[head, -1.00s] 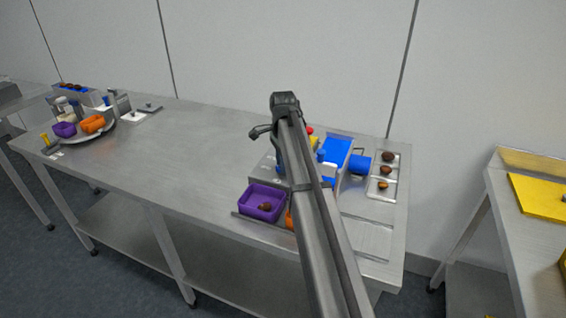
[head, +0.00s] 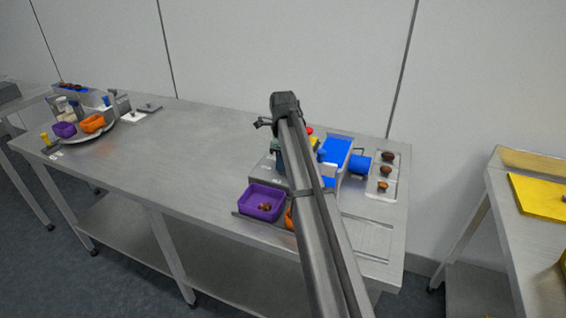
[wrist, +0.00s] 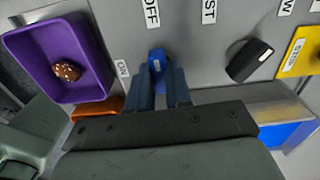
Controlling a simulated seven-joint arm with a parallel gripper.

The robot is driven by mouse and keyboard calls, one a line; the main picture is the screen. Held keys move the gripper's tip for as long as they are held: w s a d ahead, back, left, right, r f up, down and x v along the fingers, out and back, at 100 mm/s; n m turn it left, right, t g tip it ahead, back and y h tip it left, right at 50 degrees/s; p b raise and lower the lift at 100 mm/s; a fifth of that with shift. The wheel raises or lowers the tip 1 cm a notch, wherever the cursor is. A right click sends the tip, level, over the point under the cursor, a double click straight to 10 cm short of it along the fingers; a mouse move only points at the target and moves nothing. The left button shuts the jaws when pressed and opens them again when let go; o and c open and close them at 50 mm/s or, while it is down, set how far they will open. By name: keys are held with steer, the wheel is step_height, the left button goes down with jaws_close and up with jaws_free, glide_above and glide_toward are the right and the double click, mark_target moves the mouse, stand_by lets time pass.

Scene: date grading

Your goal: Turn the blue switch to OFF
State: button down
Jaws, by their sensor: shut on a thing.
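The blue switch (wrist: 157,62) sits on the grey panel (wrist: 105,20) in the wrist view. The OFF label (wrist: 151,12) is beyond it, and the ON label (wrist: 122,69) is to its left. My gripper (wrist: 160,84) is shut on the switch, with one dark blue finger on each side. The switch's far end shows past the fingertips and points roughly towards the OFF label; its near part is hidden. In the head view my arm covers the switch.
A purple tray (wrist: 93,88) holding a brown date (wrist: 67,71) and an orange tray (wrist: 97,104) lie close on the left. A black knob (wrist: 249,60) and a yellow STOP plate (wrist: 299,52) are to the right. The table's middle (head: 190,150) is clear.

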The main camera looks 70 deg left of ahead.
steer(key=shift+m, duration=0.3)
steer(key=c, duration=1)
jaws_free()
steer(key=shift+c, duration=0.2)
step_height(320, 180, up, 14)
steer(key=shift+f, duration=0.1)
